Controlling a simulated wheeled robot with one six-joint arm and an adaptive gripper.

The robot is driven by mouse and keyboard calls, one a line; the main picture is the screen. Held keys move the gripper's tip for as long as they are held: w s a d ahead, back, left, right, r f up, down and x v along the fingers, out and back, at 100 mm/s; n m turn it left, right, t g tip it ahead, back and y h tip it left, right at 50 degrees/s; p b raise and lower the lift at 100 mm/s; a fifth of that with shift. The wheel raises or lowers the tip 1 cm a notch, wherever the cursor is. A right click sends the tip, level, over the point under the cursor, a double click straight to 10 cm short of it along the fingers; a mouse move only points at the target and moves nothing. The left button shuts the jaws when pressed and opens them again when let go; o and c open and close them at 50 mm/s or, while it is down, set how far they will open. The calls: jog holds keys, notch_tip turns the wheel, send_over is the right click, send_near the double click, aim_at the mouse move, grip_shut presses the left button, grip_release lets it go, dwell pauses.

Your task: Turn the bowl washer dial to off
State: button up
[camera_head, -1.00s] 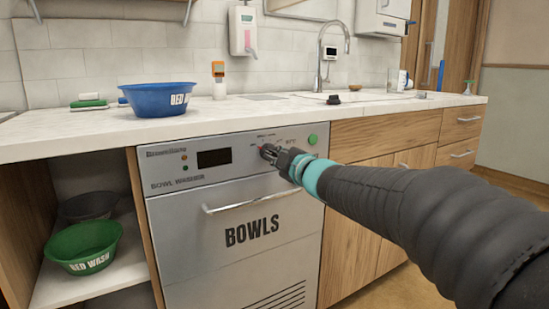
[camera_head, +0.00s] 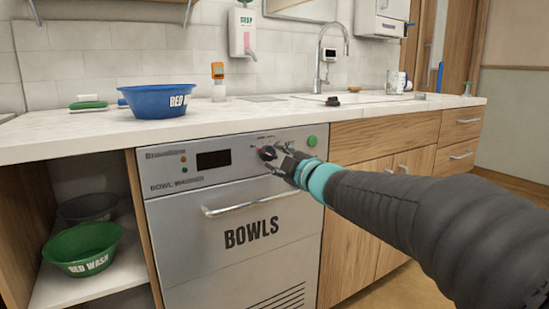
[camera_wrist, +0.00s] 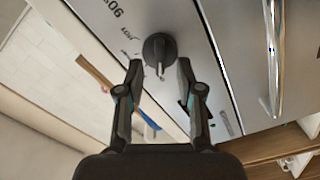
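The bowl washer (camera_head: 225,235) is a grey front-panel machine under the counter, lettered BOWLS. Its dark round dial (camera_head: 267,153) sits on the control panel, right of the display. In the wrist view the dial (camera_wrist: 157,46) lies just beyond my fingertips, with a pale ridge pointing toward the bottom of the picture. I cannot tell which printed mark it points at. My gripper (camera_head: 281,156) is in front of the panel, just right of the dial. In the wrist view my gripper (camera_wrist: 160,68) is open and empty, its fingers apart on either side below the dial.
A green button (camera_head: 312,140) is right of the dial, and the door handle (camera_head: 250,203) runs below. A blue bowl (camera_head: 158,101) stands on the counter (camera_head: 60,128). A green bowl (camera_head: 83,248) sits on the open shelf at left. The floor in front shows clear.

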jog(key=v, duration=1)
jog(key=shift+d, duration=0.1)
jog(key=s+d+f+m+g+h+p, duration=0.1)
jog(key=s+d+f+m+g+h, duration=0.2)
jog(key=d+f+m+h, duration=1.05)
jog(key=s+d+f+m+g+y+p, duration=0.1)
jog(key=s+d+f+m+g+p, duration=0.15)
jog(key=s, duration=0.55)
jog(key=s+a+r+m+g+y+p, duration=0.1)
jog(key=s+g+p, duration=0.1)
jog(key=s, duration=0.6)
jog(key=s+a+r+m+g+y+p, duration=0.1)
jog(key=s+p, duration=0.3)
jog(key=s, duration=0.4)
jog(key=shift+a+r+m+g, duration=0.5)
jog(key=shift+a+r, duration=0.15)
jog(key=shift+a, duration=0.1)
jog(key=shift+y, duration=0.25)
